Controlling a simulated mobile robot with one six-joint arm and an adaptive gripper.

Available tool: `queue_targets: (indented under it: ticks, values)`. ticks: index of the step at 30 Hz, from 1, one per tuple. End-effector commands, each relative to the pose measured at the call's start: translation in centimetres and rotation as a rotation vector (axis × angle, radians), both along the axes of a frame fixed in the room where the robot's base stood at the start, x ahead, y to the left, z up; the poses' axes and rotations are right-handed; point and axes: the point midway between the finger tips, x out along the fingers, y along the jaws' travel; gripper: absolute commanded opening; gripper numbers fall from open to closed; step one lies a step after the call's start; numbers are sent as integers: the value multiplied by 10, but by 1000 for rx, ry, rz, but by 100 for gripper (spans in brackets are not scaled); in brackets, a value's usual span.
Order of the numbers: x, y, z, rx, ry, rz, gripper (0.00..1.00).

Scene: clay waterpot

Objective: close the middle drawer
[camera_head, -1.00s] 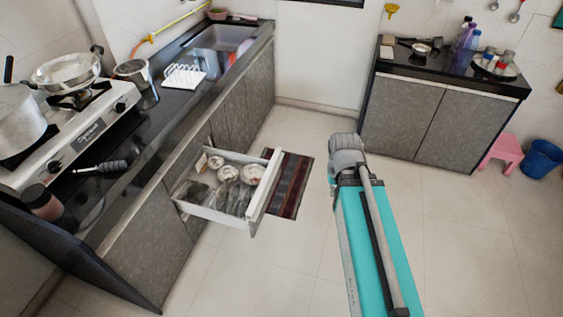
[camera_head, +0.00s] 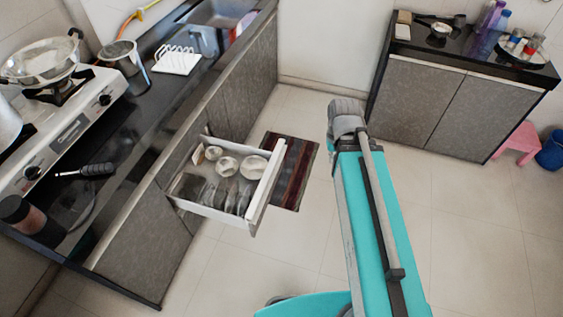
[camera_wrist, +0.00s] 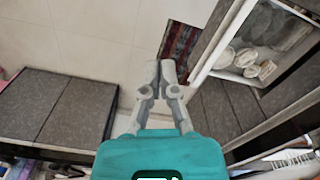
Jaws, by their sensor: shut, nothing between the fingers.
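An open drawer (camera_head: 272,180) sticks out from the grey cabinet under the left counter. It has a pale front panel and holds several bowls and upright plates. The drawer also shows at the upper right of the wrist view (camera_wrist: 209,55), with dishes in it. My gripper (camera_wrist: 164,65) is shut and empty in the middle of the wrist view. It is apart from the drawer, to its left in that view. In the head view my teal arm stands right of the drawer over the floor, and my fingers cannot be made out there.
The dark counter (camera_head: 140,128) runs along the left, with a stove (camera_head: 60,135) on it. A striped mat (camera_head: 288,165) lies beside the drawer. A second cabinet (camera_head: 440,105) stands at the back right, with a pink stool (camera_head: 519,140) beside it. The tiled floor between is mostly clear.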

Motion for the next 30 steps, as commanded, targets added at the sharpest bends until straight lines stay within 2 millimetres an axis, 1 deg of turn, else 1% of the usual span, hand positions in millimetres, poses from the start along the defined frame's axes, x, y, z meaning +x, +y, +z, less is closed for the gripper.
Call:
queue_targets:
  ticks: [13, 17, 21, 23, 26, 30]
  values:
    - [0, 0, 0, 0, 0, 0, 0]
    - [1, 0, -3, 4, -1, -10, 0]
    - [6, 2, -14, 22, -4, -51, 0]
    - [10, 10, -21, 34, -6, -76, 0]
    - [17, 14, -36, 63, -9, -143, 0]
    - [31, 18, -61, 117, -10, -270, 0]
